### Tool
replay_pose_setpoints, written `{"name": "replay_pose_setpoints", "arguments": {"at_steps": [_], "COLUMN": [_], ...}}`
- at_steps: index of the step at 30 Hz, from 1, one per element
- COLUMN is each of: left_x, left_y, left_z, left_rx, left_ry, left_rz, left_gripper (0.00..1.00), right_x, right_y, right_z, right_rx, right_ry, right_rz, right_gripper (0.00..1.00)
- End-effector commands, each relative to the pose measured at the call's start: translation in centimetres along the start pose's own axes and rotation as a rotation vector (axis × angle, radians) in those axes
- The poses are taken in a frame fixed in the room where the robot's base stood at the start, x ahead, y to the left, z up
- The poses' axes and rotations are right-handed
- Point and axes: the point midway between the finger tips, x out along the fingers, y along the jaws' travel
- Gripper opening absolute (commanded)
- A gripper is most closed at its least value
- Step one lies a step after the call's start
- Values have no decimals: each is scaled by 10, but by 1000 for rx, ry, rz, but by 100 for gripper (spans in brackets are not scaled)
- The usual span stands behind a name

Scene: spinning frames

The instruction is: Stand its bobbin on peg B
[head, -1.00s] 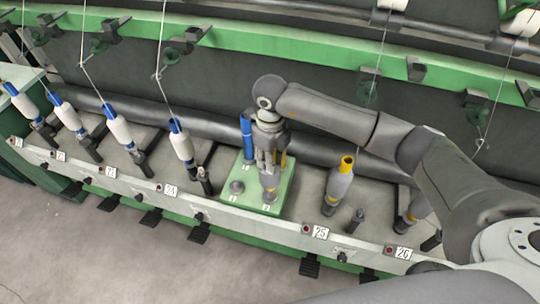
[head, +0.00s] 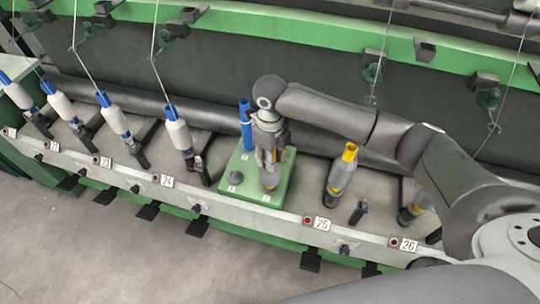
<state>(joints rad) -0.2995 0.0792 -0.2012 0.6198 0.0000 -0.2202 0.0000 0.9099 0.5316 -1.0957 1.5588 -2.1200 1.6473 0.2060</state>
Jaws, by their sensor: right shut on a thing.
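A green board (head: 240,203) stands on the machine's ledge in the middle of the head view. My right gripper (head: 268,160) points down over the board's front right part and is shut on a grey bobbin (head: 268,180). The bobbin is upright at the front right position; whether it rests fully on the board is hard to tell. A dark, bare peg (head: 236,178) stands at the front left. A blue tube (head: 246,125) stands at the back left. The back right is mostly hidden behind my gripper. The small white labels on the board are too small to read. My left gripper is not in view.
Grey bobbin with a yellow top (head: 342,172) stands right of the board, beside an empty spindle (head: 358,212). Several white bobbins with blue tops, such as one (head: 178,133), stand to the left. A green rail (head: 300,35) crosses behind, with threads hanging down.

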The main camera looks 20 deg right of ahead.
Motion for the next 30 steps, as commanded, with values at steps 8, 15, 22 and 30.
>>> {"name": "replay_pose_setpoints", "arguments": {"at_steps": [8,15,22,30], "left_x": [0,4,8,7], "left_y": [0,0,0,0], "left_z": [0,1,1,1], "left_rx": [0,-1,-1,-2], "left_ry": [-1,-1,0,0], "left_rz": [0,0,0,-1], "left_gripper": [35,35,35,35], "right_x": [-1,3,6,5], "right_y": [0,0,0,0], "right_z": [0,0,0,0], "right_rx": [0,0,0,0], "right_ry": [-1,-1,-2,-1], "right_rz": [0,-1,-1,0], "right_gripper": [0,0,0,29]}}
